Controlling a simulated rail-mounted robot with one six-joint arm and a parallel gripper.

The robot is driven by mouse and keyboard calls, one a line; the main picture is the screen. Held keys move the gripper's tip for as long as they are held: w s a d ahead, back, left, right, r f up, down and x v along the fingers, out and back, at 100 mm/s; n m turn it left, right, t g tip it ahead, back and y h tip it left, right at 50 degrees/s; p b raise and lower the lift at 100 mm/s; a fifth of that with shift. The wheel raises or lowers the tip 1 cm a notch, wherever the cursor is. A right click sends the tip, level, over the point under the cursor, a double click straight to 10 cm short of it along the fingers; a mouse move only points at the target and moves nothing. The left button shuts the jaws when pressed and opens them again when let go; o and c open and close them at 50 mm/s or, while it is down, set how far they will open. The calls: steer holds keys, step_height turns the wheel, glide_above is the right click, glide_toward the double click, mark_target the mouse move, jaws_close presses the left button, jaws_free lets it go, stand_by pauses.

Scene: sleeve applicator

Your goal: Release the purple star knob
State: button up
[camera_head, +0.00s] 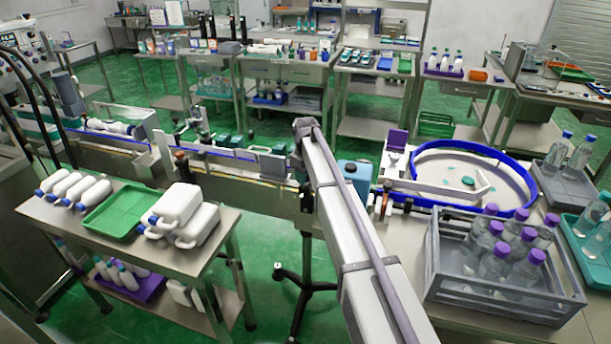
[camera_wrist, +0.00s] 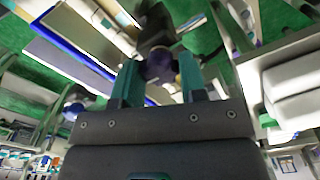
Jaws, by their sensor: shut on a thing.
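In the wrist view my gripper (camera_wrist: 160,76) has its two teal fingers closed on the dark purple star knob (camera_wrist: 159,64). The knob sits between the fingertips, against a dark block behind it. Its lower part and sides are partly covered by the fingers, and the picture is dim and tilted there. In the head view my own arm runs up the middle and I cannot make out the gripper or the knob.
A conveyor with blue rails (camera_head: 225,153) runs across the middle. A cart with a green tray (camera_head: 120,212) and white jugs (camera_head: 188,212) stands in front at left. At right are a round blue-rimmed table (camera_head: 475,147) and a grey crate (camera_head: 500,295) of purple-capped bottles.

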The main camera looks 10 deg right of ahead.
stand_by(0.4)
steer(key=o, duration=0.9)
step_height(320, 180, up, 11)
steer(key=p, duration=1)
steer(key=shift+f+p, duration=0.1)
steer(key=shift+p, duration=0.3)
steer(key=s+m, duration=0.2)
steer(key=s, duration=1)
steer(key=s+f+m+b, duration=0.1)
steer(key=s+m, duration=0.1)
steer(key=s, duration=1.1)
steer(key=s+f+m+b, duration=0.1)
steer(key=s+m, duration=0.2)
steer(key=s, duration=1)
steer(key=shift+a, duration=0.15)
